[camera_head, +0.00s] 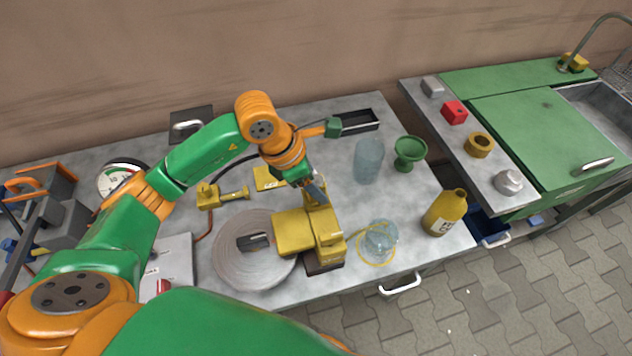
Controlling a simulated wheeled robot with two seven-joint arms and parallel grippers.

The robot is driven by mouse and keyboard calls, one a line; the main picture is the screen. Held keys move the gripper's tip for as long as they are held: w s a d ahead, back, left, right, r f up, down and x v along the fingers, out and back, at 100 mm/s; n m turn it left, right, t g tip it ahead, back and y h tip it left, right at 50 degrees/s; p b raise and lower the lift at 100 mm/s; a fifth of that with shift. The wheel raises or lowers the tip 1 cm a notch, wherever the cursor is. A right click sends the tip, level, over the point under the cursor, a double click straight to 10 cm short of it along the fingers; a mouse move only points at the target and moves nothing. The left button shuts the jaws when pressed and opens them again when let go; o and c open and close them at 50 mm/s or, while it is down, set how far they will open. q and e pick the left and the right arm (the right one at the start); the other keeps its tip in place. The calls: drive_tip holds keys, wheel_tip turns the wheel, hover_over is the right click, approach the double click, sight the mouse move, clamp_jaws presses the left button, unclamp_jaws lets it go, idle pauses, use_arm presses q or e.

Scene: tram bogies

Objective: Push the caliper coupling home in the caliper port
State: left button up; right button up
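My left gripper (317,192) points down just above the back of a yellow caliper (327,228). The caliper straddles the right edge of a grey brake disc (230,272) that lies flat on the bench. The fingertips are small and dark here, and I cannot tell whether they hold anything. I cannot make out the caliper coupling or the caliper port; the gripper and the caliper top may hide them. A clear jar (381,238) with a yellow hose (375,262) looped around its foot stands right of the caliper. My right gripper is not in view.
On the bench stand a yellow bottle (445,213), a green cup (409,152), a clear cylinder (368,160) and a dark tray (359,121). A pressure gauge (118,177) and a yellow fitting (222,195) are at left. A green-topped counter (550,130) adjoins at right.

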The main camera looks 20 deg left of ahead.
use_arm(q)
drive_tip(key=shift+o, duration=1.4)
drive_tip(key=b+v, duration=0.1)
drive_tip(key=v, duration=0.6)
drive_tip(key=shift+s, duration=0.1)
